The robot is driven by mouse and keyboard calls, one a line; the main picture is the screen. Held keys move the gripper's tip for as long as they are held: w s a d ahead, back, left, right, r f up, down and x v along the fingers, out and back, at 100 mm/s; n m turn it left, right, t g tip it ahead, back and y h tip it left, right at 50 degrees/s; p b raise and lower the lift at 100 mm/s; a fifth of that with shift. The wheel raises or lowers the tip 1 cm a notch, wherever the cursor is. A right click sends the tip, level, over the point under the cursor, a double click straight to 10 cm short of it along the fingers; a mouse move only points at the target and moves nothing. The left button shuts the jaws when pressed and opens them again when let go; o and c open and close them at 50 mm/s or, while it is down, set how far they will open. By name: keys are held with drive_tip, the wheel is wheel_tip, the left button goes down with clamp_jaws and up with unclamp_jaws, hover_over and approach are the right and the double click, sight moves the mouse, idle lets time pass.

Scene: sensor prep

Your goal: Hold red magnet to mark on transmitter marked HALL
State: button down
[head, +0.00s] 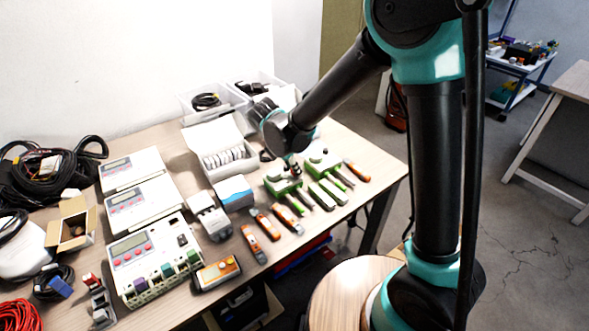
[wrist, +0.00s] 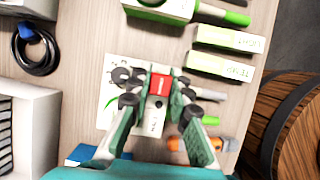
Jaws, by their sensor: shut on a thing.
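My gripper (wrist: 161,82) is shut on a small red magnet (wrist: 160,84), which sits between its fingertips in the wrist view. Below it lies a pale and green transmitter (wrist: 152,128) whose label seems to read HALL, partly covered by the fingers. A dark round spot shows on its face just beneath the magnet. I cannot tell whether the magnet touches the transmitter. In the head view my gripper (head: 293,170) is right over the green transmitter (head: 282,187), and the magnet cannot be made out.
Other labelled green-and-pale transmitters (wrist: 228,40) lie to the upper right in the wrist view. Orange-ended tools (head: 262,222) lie near the table's front edge. An open white box (head: 222,152) and grey instruments (head: 140,205) stand to the left.

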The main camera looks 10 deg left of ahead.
idle(0.3)
drive_tip(key=shift+r, duration=3.5)
